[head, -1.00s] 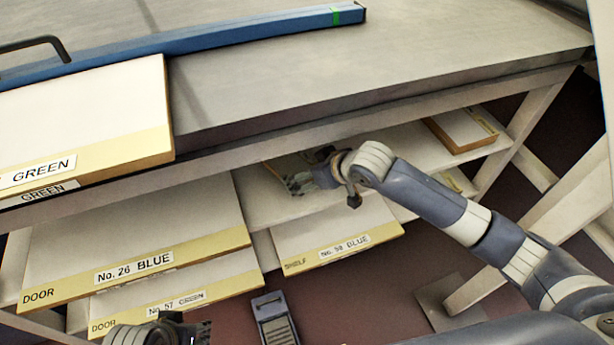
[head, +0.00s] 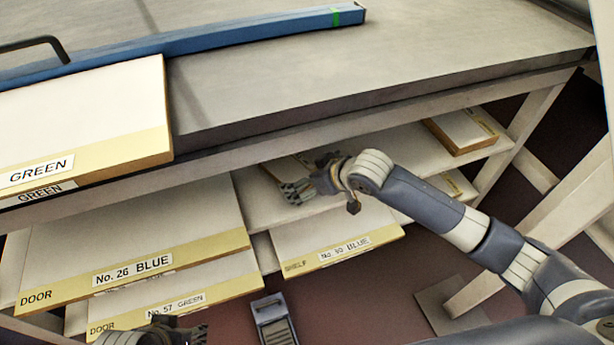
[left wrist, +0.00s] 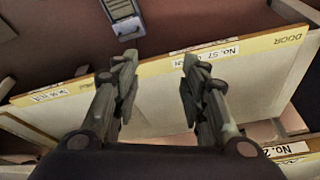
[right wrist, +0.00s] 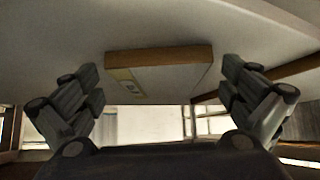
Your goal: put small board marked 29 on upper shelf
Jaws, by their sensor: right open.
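A small board with a brown edge and a yellow label strip shows in the right wrist view (right wrist: 165,78). It lies flat on a pale shelf surface, and its number is too small to read. My right gripper (right wrist: 162,72) is open, with one finger to each side of the board and not touching it. In the head view my right gripper (head: 292,191) is over the upper shelf (head: 262,203) under the table, partly covering the board behind it. My left gripper (left wrist: 158,75) is open and empty, near the board edge marked No. 57 GREEN (left wrist: 225,57).
Large boards marked No. 26 BLUE (head: 130,225) and No. 50 or 60 BLUE (head: 345,238) stick out from the shelves. Another small board (head: 458,130) lies at the shelf's right end. The tabletop (head: 390,70) is above the right arm. A grey device (head: 273,318) is below.

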